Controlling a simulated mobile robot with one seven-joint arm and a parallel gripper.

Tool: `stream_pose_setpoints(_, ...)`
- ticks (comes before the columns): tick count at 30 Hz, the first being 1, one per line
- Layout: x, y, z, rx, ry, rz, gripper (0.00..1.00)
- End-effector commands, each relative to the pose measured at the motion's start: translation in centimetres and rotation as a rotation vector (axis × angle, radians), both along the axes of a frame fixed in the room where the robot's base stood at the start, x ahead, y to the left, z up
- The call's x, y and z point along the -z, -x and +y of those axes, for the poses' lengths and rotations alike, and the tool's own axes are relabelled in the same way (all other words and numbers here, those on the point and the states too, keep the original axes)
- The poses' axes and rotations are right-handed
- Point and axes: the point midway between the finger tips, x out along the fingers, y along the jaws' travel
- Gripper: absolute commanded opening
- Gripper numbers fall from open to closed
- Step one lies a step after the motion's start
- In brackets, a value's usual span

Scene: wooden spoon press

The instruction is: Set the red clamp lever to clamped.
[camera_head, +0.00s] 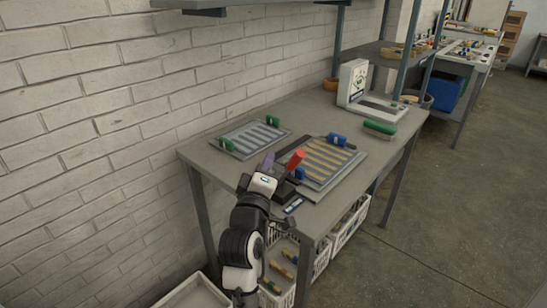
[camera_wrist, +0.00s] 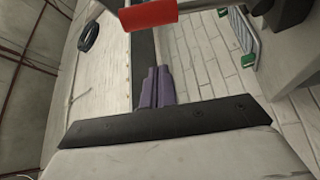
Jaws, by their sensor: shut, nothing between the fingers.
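The red clamp lever (camera_head: 296,159) stands up at a tilt at the left edge of the press plate with wooden spoons (camera_head: 346,174). Its red handle also shows in the wrist view (camera_wrist: 148,14), at the top, with a dark arm below it. My gripper (camera_head: 268,161) has purple fingers and is just left of the lever in the head view. In the wrist view the fingers (camera_wrist: 157,74) are together and empty, pointing towards the handle with a visible gap. The lever's pivot is largely hidden.
Blue blocks (camera_head: 337,139) sit at the plate's edges. A second slotted plate (camera_head: 252,139) with green blocks lies to the left. A green brush-like item (camera_head: 380,128) and a white device (camera_head: 352,83) stand farther back. A shelf (camera_head: 250,5) hangs above.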

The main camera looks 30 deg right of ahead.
Motion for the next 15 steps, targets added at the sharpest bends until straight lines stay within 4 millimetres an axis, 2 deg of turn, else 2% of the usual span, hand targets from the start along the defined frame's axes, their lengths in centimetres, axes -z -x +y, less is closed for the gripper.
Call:
stream_pose_setpoints(1,0.7,0.9,0.9,-0.002,0.000,-0.001,0.00)
stream_pose_setpoints(6,1.4,3.2,3.0,-0.002,0.000,0.000,0.00)
stream_pose_setpoints(15,1.6,4.7,4.4,-0.001,0.001,-0.001,0.00)
